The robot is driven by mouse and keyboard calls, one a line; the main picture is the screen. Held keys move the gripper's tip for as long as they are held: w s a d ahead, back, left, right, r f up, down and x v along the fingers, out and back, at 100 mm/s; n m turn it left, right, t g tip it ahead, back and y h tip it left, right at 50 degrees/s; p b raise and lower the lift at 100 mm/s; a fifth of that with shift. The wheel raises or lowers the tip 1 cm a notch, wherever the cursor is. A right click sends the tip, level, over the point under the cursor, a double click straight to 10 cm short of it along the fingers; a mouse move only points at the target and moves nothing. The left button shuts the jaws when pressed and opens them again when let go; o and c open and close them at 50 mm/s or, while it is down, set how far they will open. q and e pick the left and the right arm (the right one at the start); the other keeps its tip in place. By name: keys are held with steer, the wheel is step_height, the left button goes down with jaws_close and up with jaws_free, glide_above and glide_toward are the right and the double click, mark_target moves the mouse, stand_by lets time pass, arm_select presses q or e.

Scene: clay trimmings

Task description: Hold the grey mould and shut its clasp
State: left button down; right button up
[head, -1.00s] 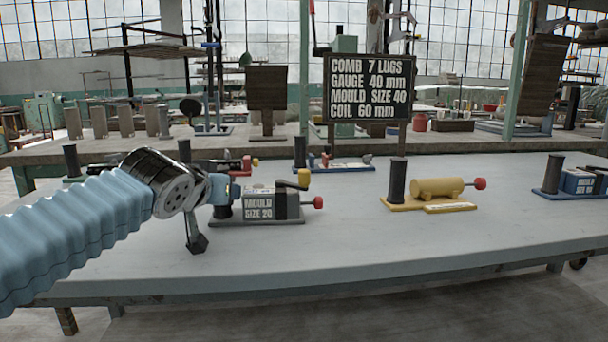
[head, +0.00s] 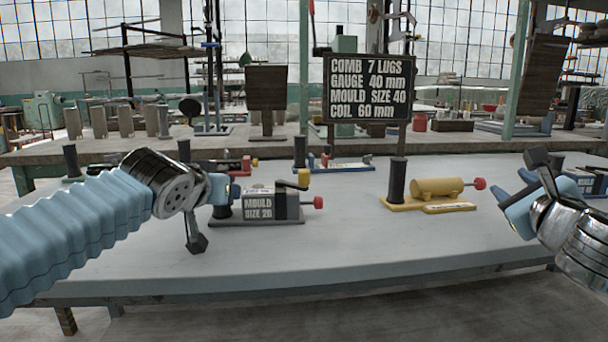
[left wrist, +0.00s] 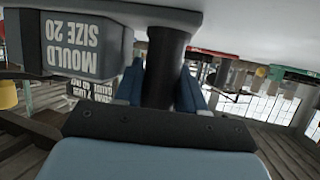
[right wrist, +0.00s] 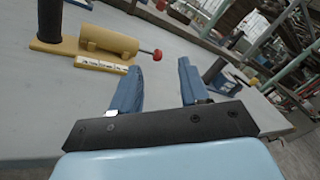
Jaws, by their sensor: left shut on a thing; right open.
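The grey mould (head: 258,205), marked "MOULD SIZE 20", sits on a dark base on the bench, left of centre in the head view. At its right end are a dark lever with a yellow tip (head: 304,178), raised above the body, and a red knob (head: 318,202). Which part is the clasp I cannot tell for sure. My left gripper (head: 222,189) is shut on the mould's dark upright post (left wrist: 165,65), mostly hidden in the head view. The mould is upside down in the left wrist view (left wrist: 82,45). My right gripper (head: 513,197) is open and empty, well to the right.
A yellow fixture (head: 436,188) with a dark post and red knob stands between the mould and my right gripper. A blue fixture (head: 588,183) is at the far right. Red and blue fixtures stand behind. A sign (head: 368,88) rises at the back. The bench front is clear.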

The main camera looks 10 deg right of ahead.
steer(key=w+a+r+n+t+y, duration=0.1)
steer(key=w+a+r+t+y, duration=0.15)
steer(key=a+y, duration=0.65)
steer(key=n+g+y, duration=0.1)
steer(key=g+y, duration=0.3)
steer(key=y, duration=0.2)
glide_toward(308, 176)
steer(key=shift+g, duration=0.25)
steer(key=x, duration=1)
steer(key=shift+w+r, duration=0.2)
steer(key=shift+w+a, duration=0.25)
steer(key=shift+w, duration=0.05)
steer(key=shift+c, duration=0.4)
jaws_close()
